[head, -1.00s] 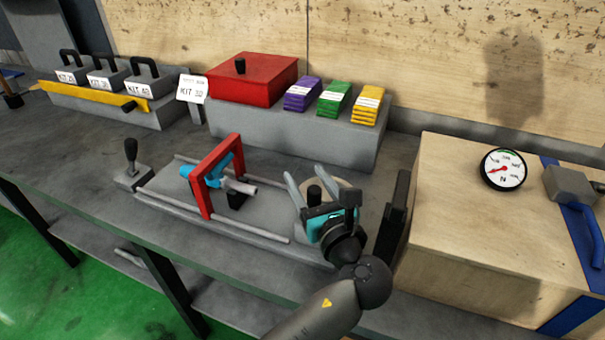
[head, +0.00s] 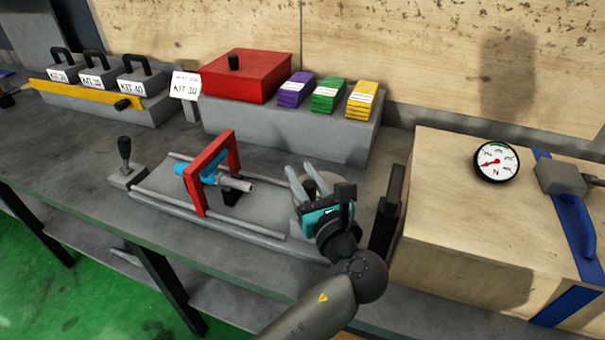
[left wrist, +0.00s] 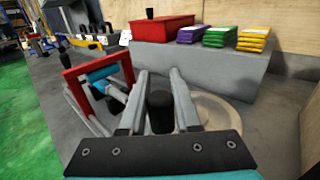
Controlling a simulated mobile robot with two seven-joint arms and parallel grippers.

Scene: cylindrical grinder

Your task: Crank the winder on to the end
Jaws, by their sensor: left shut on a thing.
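The winder shows as a pale round disc (left wrist: 225,112) with an upright black knob (left wrist: 160,110) in the left wrist view. In the head view the disc (head: 326,179) is partly hidden by my gripper. My left gripper (head: 298,181) is shut on the black knob, with one pale finger on each side of it, also in the left wrist view (left wrist: 160,100). In the head view I cannot make out the knob behind the gripper. A red upright frame (head: 203,188) holding a blue cylinder (head: 208,174) stands on rails left of the disc. My right gripper is not in view.
A wooden box (head: 470,250) with a dial gauge (head: 496,162) and a black upright bar (head: 388,212) stand close on the right. Behind is a grey block (head: 280,130) with a red box (head: 240,80) and coloured packs. A black-knobbed lever (head: 125,160) stands left.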

